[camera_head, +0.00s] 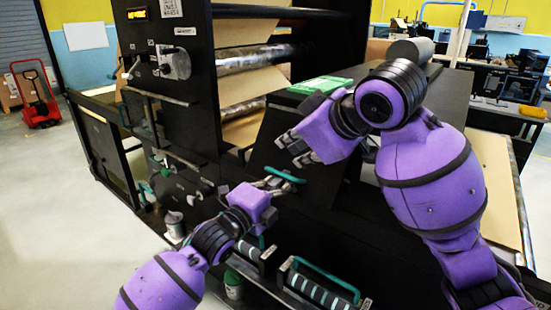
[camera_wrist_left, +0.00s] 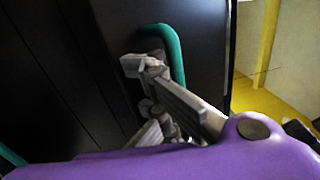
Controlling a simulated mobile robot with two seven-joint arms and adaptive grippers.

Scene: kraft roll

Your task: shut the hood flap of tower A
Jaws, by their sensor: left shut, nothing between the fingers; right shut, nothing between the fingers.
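A black sloping panel (camera_head: 266,138), seemingly the hood flap, carries a teal bar handle (camera_head: 284,174) at its lower edge. No tower label is legible, and the right gripper and arm cover part of the panel. My left gripper (camera_head: 277,186) is shut and empty at the handle, just below it. In the left wrist view its fingers (camera_wrist_left: 148,103) lie beside the teal handle (camera_wrist_left: 174,52) on the black panel (camera_wrist_left: 205,35); I cannot tell whether they touch. My right gripper (camera_head: 292,150) is shut and empty, above the handle in front of the panel.
A green item (camera_head: 320,85) lies on the machine's top. Brown paper (camera_head: 250,85) runs over rollers (camera_head: 245,60) behind. More teal-handled parts (camera_head: 325,280) sit below the left gripper. A red pallet jack (camera_head: 36,95) stands far left; the floor (camera_head: 60,210) at left is clear.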

